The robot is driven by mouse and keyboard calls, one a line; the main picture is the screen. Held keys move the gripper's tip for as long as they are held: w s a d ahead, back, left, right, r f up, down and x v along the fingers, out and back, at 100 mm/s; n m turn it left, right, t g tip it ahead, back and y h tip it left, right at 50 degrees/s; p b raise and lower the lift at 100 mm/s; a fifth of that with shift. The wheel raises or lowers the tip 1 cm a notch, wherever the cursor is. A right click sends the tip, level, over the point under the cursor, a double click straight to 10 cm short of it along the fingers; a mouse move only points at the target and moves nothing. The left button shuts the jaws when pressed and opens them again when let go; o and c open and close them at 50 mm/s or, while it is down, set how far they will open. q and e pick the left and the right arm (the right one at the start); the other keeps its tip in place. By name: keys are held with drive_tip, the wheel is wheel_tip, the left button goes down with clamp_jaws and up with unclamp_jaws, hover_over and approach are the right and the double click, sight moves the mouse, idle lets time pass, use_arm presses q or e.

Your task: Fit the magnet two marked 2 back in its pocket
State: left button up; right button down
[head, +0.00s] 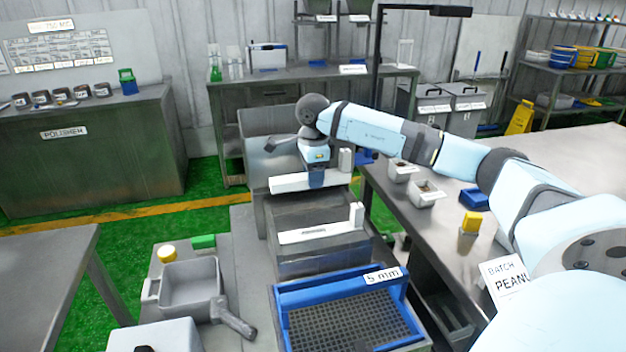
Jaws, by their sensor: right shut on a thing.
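My right gripper (317,180) reaches in from the right, points down and is shut on a white bar (287,184), which looks like the magnet. The bar lies level across the view above a grey metal housing (312,262). No number can be read on the bar, and the gripper hides part of it. A second white bar with a label (318,233) sits lower, at the front of the housing, with a short upright at its right end. The pocket cannot be made out clearly. My left gripper is not in view.
A blue sieve tray (290,297) marked 5 mm stands in front of the housing. A grey pan (190,286) is to its left. Green floor is open at left.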

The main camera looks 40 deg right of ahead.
sight(313, 200)
drive_tip(key=shift+f+b, duration=1.35)
drive_tip(key=shift+f, duration=1.55)
drive_tip(key=shift+f, duration=0.9)
drive_tip(key=c, duration=0.6)
unclamp_jaws()
drive_tip(key=shift+r, duration=0.1)
wheel_tip(313, 200, up, 14)
drive_tip(key=shift+f+p, duration=0.15)
drive_tip(key=shift+p, duration=0.55)
